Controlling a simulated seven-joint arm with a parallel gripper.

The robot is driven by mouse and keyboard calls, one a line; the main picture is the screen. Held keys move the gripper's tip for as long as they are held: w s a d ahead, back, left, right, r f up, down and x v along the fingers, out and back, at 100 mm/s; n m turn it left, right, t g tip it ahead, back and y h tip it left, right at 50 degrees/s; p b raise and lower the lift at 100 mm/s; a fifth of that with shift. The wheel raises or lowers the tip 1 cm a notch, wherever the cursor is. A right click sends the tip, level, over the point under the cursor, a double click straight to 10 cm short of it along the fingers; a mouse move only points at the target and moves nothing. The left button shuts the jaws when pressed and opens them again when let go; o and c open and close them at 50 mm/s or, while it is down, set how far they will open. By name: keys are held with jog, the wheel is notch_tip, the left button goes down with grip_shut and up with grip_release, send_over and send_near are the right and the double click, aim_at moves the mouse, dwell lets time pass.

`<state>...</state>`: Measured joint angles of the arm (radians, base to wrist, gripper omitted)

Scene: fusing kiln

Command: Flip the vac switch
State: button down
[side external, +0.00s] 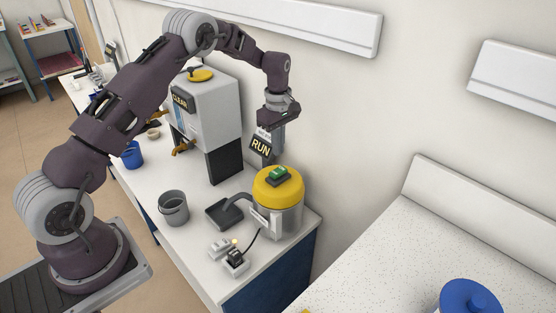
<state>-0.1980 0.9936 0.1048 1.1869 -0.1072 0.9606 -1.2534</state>
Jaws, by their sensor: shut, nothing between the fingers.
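The vac (277,217) is a grey canister with a yellow lid and a dark hose at its left. It stands near the right end of the white bench. On its lid sits the vac switch (278,175), a green rocker on a dark base. My gripper (272,150) points down above and slightly left of the switch, apart from it, and is shut with nothing in it. A black RUN sign (261,146) overlaps the fingertips in the picture, so they are partly hidden. I cannot tell how the sign is fixed.
A grey machine (212,112) with a CLEAN sign (180,101) stands left of the vac. A dark tray (222,214), a grey bucket (174,208) and a power block (235,265) with a plugged cord lie in front. A blue cup (132,155) stands further left.

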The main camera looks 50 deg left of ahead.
notch_tip(320, 180, up, 8)
send_over(275, 172)
jog(key=w, duration=0.1)
jog(key=shift+w+f, duration=0.1)
jog(key=shift+w, duration=0.1)
jog(key=shift+s, duration=0.65)
notch_tip(275, 172, down, 14)
jog(key=shift+r, duration=0.1)
